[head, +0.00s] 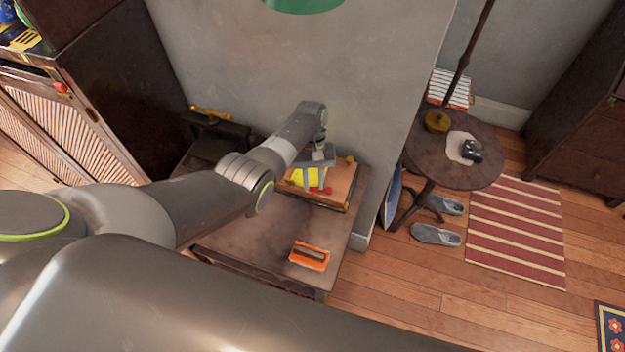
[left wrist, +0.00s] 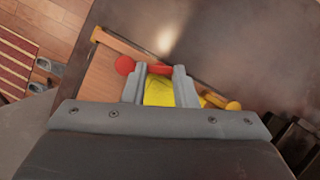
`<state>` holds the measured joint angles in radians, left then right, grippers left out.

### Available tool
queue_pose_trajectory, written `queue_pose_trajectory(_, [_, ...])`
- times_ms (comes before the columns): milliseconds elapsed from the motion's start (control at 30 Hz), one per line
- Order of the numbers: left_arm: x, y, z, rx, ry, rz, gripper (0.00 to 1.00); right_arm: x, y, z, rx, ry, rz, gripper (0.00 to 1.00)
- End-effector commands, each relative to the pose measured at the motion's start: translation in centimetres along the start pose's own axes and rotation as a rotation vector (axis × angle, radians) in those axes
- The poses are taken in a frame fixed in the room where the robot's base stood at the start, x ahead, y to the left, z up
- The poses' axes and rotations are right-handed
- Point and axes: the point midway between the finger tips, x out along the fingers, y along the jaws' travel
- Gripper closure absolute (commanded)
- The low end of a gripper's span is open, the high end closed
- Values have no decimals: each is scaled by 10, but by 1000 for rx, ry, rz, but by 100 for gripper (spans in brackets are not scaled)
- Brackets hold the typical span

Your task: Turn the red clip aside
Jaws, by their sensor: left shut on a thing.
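The red clip (head: 322,190) is on a wooden board or box (head: 341,188) with a yellow panel (head: 303,178), on a dark low table. In the left wrist view the red clip (left wrist: 160,70) shows as a short red bar with a round red knob (left wrist: 124,65) at its left end. My left gripper (head: 318,165) reaches down over the board. In the left wrist view its two fingers (left wrist: 160,78) are on either side of the bar, shut on it. The fingers hide part of the clip. My right gripper is not in view.
An orange tray with a brown block (head: 309,256) lies near the table's front edge. A round table (head: 425,165) stands to the right. The dark tabletop (head: 250,245) is otherwise mostly bare.

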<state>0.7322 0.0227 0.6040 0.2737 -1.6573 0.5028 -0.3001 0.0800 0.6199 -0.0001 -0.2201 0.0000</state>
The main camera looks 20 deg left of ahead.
Motion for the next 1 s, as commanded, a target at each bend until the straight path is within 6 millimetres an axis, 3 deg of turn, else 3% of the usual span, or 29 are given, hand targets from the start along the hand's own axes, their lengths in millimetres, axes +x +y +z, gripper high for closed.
queue_pose_trajectory(500, [-1, 5, 0, 333, 4, -137, 97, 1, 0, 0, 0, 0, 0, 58])
queue_pose_trajectory(1000, [-1, 5, 0, 407, 5, -168, 97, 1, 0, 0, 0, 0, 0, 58])
